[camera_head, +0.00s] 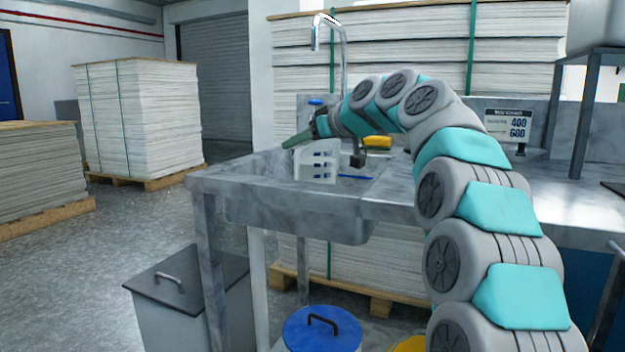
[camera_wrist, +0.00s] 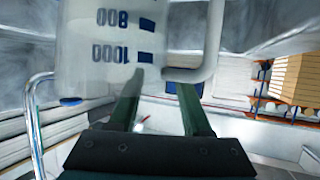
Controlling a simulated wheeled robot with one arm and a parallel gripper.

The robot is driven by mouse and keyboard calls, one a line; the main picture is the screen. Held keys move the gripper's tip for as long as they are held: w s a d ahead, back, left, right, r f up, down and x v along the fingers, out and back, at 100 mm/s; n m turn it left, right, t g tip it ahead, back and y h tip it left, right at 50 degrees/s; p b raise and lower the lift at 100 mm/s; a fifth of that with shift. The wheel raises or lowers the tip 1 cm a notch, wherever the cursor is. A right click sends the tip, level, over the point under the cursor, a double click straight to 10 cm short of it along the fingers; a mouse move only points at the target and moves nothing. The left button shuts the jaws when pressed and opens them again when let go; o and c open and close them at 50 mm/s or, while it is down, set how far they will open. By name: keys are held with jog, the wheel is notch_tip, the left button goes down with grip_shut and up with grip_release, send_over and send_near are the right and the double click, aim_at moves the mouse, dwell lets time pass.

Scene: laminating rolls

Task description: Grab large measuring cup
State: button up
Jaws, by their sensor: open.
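The large measuring cup (camera_head: 318,166) is translucent white and stands at the sink, partly below my gripper in the head view. In the wrist view the cup (camera_wrist: 105,42) fills the upper left, with blue marks reading 800 and 1000 upside down. Its pale handle (camera_wrist: 213,42) is on its right side. My gripper (camera_wrist: 165,82) is open, its two dark green fingers reaching toward the cup and the lower end of the handle. I cannot tell whether they touch it. In the head view my gripper (camera_head: 290,142) points left over the sink.
The grey sink (camera_head: 290,212) has a tall curved faucet (camera_head: 343,55) behind it. A yellow item (camera_head: 377,142) lies at the back. A lidded grey bin (camera_head: 185,290) and a blue-lidded container (camera_head: 322,330) stand below.

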jog(key=shift+c, duration=0.4)
grip_shut()
dwell(1.0)
